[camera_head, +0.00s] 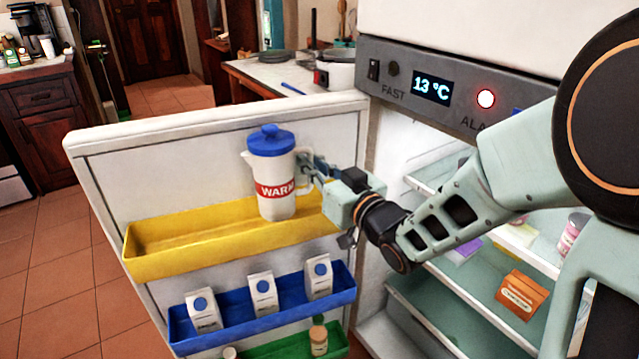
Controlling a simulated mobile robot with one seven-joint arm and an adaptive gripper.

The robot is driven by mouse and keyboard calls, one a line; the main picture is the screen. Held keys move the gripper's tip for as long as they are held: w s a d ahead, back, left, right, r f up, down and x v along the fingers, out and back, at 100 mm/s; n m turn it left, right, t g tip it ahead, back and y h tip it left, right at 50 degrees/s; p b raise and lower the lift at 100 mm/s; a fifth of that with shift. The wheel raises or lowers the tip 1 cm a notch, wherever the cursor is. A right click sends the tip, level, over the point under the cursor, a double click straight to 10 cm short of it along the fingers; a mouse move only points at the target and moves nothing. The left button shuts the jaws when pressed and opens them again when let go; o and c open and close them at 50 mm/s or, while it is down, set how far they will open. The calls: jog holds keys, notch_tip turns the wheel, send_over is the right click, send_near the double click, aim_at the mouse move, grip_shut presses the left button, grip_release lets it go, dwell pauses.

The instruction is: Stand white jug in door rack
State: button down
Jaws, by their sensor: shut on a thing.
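The white jug (271,180) has a blue lid and a red band reading "WARM". It is upright at the yellow door rack (160,264), right of its middle, with its lower end at the rack's front wall. I cannot tell whether its base rests on the rack floor or hangs just above it. My gripper (312,171) reaches in from the right and is shut on the jug's handle side. The fingertips are partly hidden at the handle. The rest of the yellow rack looks empty.
The fridge door (115,165) stands open. Below is a blue rack (235,327) with white cartons, then a green rack (285,347) with small jars. Fridge shelves on the right hold an orange box (520,294). The yellow rack's left part is free.

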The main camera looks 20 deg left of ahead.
aim_at(312, 185)
jog(key=shift+f+b, duration=0.65)
jog(key=shift+f, duration=1.85)
jog(key=c, duration=2.5)
grip_release()
jog(key=shift+f, duration=0.1)
jog(key=o, duration=0.5)
jog(key=shift+c, duration=0.2)
